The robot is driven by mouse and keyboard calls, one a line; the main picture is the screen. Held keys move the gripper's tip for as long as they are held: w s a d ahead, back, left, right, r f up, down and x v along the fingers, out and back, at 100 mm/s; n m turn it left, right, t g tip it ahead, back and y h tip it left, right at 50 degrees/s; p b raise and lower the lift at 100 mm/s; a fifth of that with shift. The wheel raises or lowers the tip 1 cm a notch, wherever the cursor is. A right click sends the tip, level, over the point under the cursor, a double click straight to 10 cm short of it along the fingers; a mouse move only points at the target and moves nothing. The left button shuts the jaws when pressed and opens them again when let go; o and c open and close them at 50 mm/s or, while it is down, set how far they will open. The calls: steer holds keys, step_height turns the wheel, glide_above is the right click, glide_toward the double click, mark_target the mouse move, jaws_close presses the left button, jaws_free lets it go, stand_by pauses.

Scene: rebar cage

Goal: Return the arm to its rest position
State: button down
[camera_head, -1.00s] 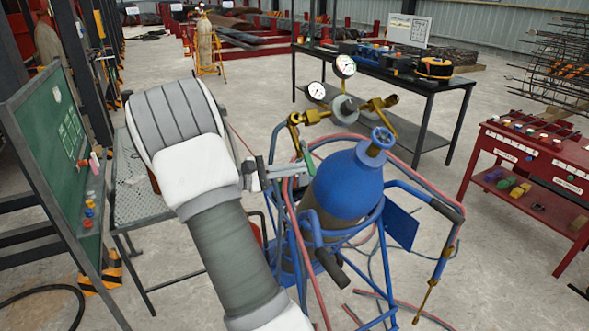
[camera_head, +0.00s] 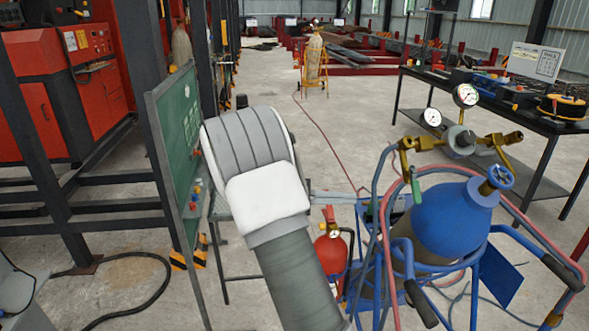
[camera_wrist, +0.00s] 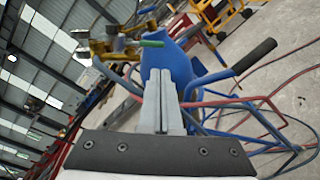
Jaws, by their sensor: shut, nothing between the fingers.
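My arm (camera_head: 287,263) reaches up through the lower middle of the head view, with its grey and white wrist joint bent over. My gripper (camera_head: 350,197) shows only as slim grey fingers pointing right from behind the arm, close in the picture to the blue gas cylinder cart; the gap to it cannot be told. In the wrist view my gripper (camera_wrist: 162,80) has its two fingers together with nothing between them. The blue cylinder (camera_wrist: 172,68) is beyond the fingertips there.
The blue cylinder (camera_head: 450,220) with gauges and hoses stands on its cart at right. A red fire extinguisher (camera_head: 331,252) stands right of the arm. A green board (camera_head: 178,150) is close at left. A black table (camera_head: 535,108) is at back right. Open floor lies beyond, in the middle.

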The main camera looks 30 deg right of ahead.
steer(key=s+a+r+m+t+y, duration=0.2)
steer(key=s+a+r+t+y, duration=0.1)
steer(key=s+a+t+y, duration=0.3)
steer(key=s+a+r+m+t+y+p, duration=0.1)
steer(key=s+a+r+t+y, duration=0.2)
steer(key=s+a+t+y, duration=0.3)
steer(key=shift+s+a+r+m+y, duration=0.15)
steer(key=shift+s+a+m+y, duration=0.25)
steer(key=shift+s+a+y, duration=3)
